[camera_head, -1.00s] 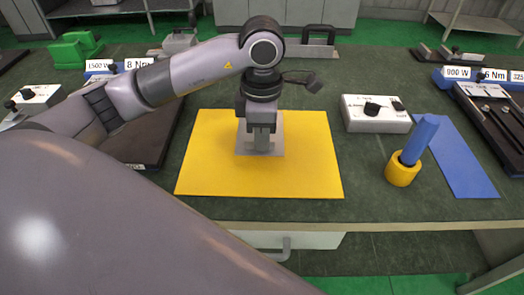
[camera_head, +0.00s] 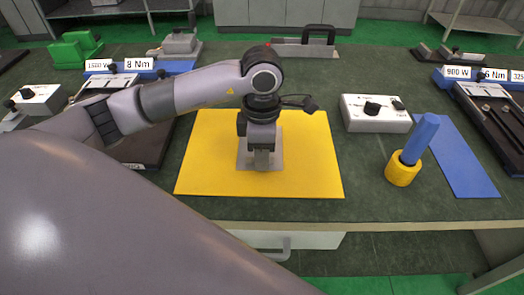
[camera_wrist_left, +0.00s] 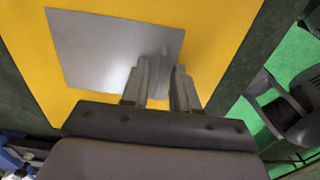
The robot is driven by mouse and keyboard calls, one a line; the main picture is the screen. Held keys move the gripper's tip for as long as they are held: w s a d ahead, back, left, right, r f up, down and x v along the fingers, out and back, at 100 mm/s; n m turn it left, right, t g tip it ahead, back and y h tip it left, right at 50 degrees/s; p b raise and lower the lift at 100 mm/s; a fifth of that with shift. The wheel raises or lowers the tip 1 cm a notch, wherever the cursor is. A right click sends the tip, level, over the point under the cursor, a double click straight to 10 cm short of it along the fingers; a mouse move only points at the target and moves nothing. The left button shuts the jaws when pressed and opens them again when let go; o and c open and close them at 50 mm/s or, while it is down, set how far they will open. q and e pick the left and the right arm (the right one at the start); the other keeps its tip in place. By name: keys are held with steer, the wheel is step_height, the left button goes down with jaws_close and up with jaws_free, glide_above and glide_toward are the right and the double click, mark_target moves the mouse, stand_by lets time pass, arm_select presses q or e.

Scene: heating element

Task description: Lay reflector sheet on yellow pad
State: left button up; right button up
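The yellow pad (camera_head: 310,165) lies flat on the dark green bench in the middle of the head view. The grey metal reflector sheet (camera_head: 243,157) is over the pad's middle, well inside its edges. My left gripper (camera_head: 262,160) points down at the sheet. In the left wrist view the sheet (camera_wrist_left: 105,45) has a small upright tab between the fingers (camera_wrist_left: 163,68), and the gripper appears shut on it. The sheet looks level; whether it touches the pad (camera_wrist_left: 205,40) I cannot tell. My right gripper is not in view.
A white control box (camera_head: 376,114) stands right of the pad. A blue cylinder (camera_head: 420,138) leans in a yellow ring (camera_head: 402,172) beside a blue mat (camera_head: 465,170). Dark fixtures (camera_head: 495,115) stand at the far right.

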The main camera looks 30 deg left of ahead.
arm_select(q)
steer(key=shift+r, duration=0.1)
steer(key=shift+r+p, duration=0.2)
steer(key=shift+p, duration=0.1)
step_height(320, 180, up, 12)
steer(key=shift+f, duration=0.15)
stand_by(0.6)
